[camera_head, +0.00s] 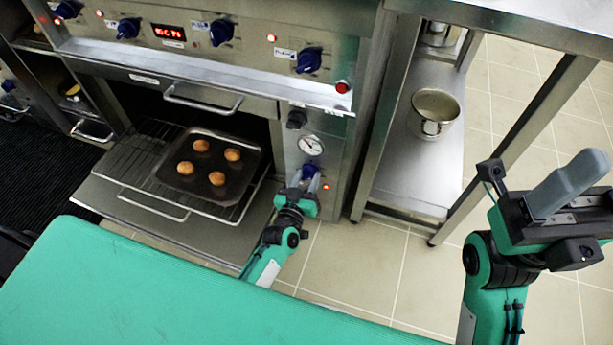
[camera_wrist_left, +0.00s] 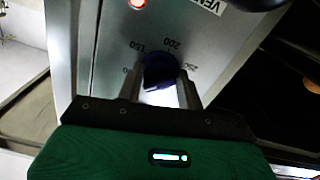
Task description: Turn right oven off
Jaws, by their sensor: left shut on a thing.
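The right oven (camera_head: 170,110) has its door down, and a rack with a tray (camera_head: 217,160) of several round buns sits pulled out over it. On the panel right of the opening, a blue knob (camera_head: 309,170) sits below a round dial gauge (camera_head: 311,145). My left gripper (camera_head: 308,183) is at this knob. In the left wrist view the dark blue knob (camera_wrist_left: 159,71) sits between the two fingers of my left gripper (camera_wrist_left: 160,88), which are shut on it. Numbers such as 150 and 200 show around it. My right gripper (camera_head: 566,185) is raised at the right, away from the oven; its finger gap is unclear.
A row of blue knobs (camera_head: 222,32) and a red-digit display (camera_head: 169,32) run along the upper panel. A steel rack (camera_head: 405,165) holding a pot (camera_head: 434,112) stands to the right. Tiled floor (camera_head: 365,265) is clear between.

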